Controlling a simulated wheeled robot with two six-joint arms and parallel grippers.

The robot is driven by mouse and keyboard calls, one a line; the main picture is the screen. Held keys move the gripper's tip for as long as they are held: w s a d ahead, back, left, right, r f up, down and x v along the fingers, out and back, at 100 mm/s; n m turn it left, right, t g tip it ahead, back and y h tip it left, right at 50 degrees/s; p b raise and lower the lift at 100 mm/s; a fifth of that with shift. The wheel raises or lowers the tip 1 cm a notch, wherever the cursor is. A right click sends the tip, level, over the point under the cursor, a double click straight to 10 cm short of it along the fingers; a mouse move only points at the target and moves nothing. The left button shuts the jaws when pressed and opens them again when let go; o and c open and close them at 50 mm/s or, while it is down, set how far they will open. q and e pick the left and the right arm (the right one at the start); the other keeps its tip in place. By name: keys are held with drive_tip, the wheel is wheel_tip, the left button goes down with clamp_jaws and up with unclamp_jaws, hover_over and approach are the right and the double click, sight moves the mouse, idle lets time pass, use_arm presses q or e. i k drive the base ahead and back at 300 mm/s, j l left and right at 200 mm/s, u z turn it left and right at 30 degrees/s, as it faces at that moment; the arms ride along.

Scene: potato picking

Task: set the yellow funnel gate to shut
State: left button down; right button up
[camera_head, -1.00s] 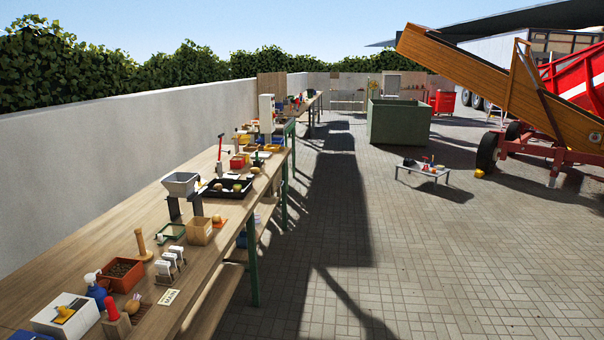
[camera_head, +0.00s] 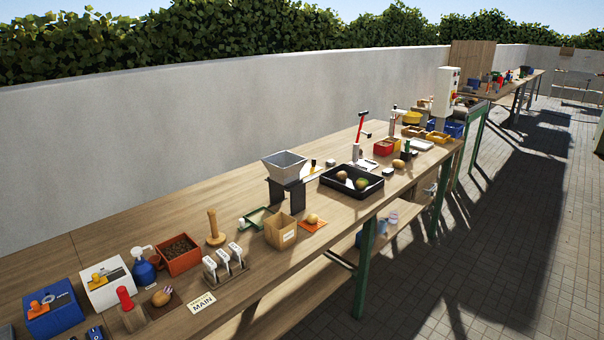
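A grey funnel (camera_head: 284,165) stands on a dark stand (camera_head: 287,195) in the middle of the long wooden workbench. A white box (camera_head: 108,285) with a yellow knob (camera_head: 98,278) and a blue box (camera_head: 52,312) with an orange knob (camera_head: 36,305) sit at the bench's near left. Neither of my grippers is in view.
The workbench (camera_head: 130,235) runs along a grey wall. A cardboard box (camera_head: 281,232), a black tray (camera_head: 345,191) with potatoes, a rack of white switches (camera_head: 225,262), a brown-filled orange box (camera_head: 179,258) and a blue bottle (camera_head: 143,270) stand on it. Paved floor (camera_head: 440,270) on the right is clear.

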sight(308, 169)
drive_tip(key=i+l+u, duration=0.45)
drive_tip(key=i+l, duration=0.85)
